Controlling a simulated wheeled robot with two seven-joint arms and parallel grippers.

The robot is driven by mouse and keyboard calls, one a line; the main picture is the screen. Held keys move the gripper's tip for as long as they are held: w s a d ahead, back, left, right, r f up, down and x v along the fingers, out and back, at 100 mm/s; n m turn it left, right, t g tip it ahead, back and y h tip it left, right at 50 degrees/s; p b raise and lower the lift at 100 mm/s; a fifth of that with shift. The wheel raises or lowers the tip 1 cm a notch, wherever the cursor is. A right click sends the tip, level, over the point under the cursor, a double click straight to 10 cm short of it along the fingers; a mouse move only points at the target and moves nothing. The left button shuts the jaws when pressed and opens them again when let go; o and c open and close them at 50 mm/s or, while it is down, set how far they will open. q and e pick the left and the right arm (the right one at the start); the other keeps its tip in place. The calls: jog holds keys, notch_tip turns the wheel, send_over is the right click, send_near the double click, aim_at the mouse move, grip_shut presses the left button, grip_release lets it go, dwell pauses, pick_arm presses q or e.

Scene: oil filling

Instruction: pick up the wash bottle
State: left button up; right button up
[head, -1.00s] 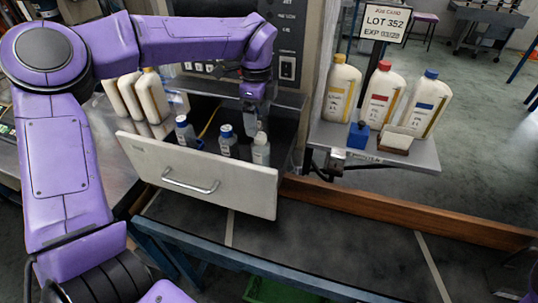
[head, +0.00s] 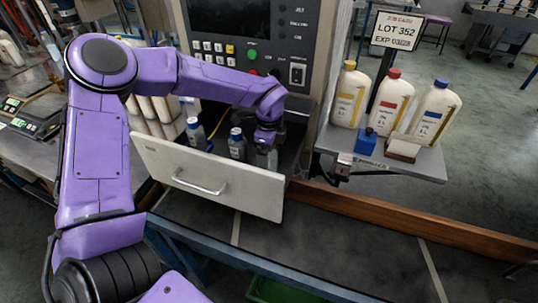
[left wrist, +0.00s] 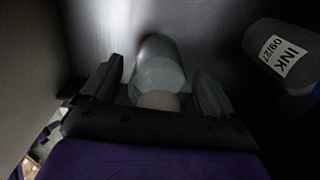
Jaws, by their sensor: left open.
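The wash bottle appears to be the pale, translucent bottle (head: 267,159) at the right end of the open drawer (head: 205,178). My left gripper (head: 266,139) is at its top and partly hides it. In the left wrist view, the bottle (left wrist: 158,72) with its pale round top lies between the two spread fingers of the left gripper (left wrist: 154,88). The fingers are open, with a gap visible on the right side; whether the left finger touches is unclear in the dark. My right gripper is not in view.
Two blue-capped bottles stand left of it in the drawer, the nearer one (head: 237,145) close by. An INK-labelled bottle (left wrist: 283,55) shows in the wrist view. The drawer's front panel and the machine (head: 255,40) bound the space. Three capped jugs stand on the right shelf (head: 425,164).

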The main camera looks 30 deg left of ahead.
pick_arm(q)
jog(key=c, duration=1.3)
